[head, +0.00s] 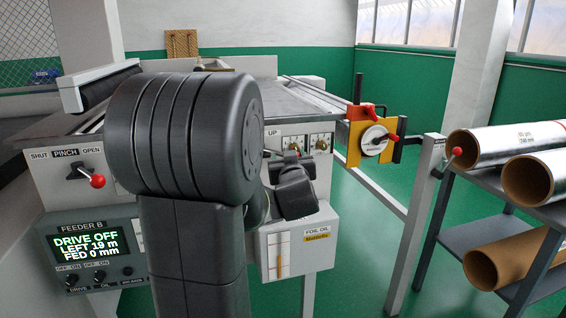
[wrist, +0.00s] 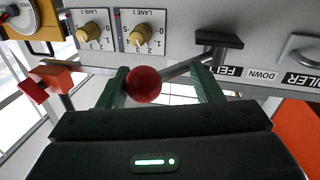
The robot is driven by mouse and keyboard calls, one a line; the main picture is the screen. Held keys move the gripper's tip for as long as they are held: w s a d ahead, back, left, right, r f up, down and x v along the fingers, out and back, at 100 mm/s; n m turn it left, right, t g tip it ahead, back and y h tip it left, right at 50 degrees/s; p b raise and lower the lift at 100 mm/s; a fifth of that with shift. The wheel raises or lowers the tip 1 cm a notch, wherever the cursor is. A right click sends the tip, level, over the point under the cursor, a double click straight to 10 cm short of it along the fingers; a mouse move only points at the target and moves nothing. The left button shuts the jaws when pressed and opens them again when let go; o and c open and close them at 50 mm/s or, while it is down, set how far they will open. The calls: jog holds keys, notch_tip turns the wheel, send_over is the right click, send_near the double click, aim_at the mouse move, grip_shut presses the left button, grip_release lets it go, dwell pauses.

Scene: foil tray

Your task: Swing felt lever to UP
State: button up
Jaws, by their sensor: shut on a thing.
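The felt lever shows in the wrist view as a grey rod with a red ball knob (wrist: 144,84). The rod runs from the knob up and right toward the panel, near the upside-down FELT (wrist: 230,70) and DOWN (wrist: 263,75) labels. My gripper (wrist: 160,77) has its green fingers on either side of the lever, shut on it, with the knob against the left finger. The UP label (head: 271,133) shows on the machine's front, just right of my arm.
Lane dials (wrist: 140,36) sit beside the lever. A pinch lever (head: 97,181) and feeder display (head: 88,242) are on the left. The foil oil box (head: 317,238) is below. A yellow bracket with a dial (head: 374,140) and a rack of foil rolls (head: 510,143) stand right.

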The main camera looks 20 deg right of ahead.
jog(key=shift+w+d+r, duration=0.15)
jog(key=shift+w+r, duration=0.15)
dwell(0.5)
jog(key=o, duration=0.7)
jog(key=shift+o, duration=0.2)
jog(key=shift+w, duration=0.2)
jog(key=shift+f, duration=0.1)
jog(key=shift+s+f, duration=0.2)
jog(key=shift+s, duration=0.3)
jog(key=v, duration=1.3)
jog(key=shift+a+p, duration=0.2)
jog(key=shift+p, duration=0.25)
jog(key=shift+r, duration=0.1)
jog(key=x, duration=0.7)
jog(key=shift+w+d+b, duration=0.2)
jog(key=shift+b, duration=0.15)
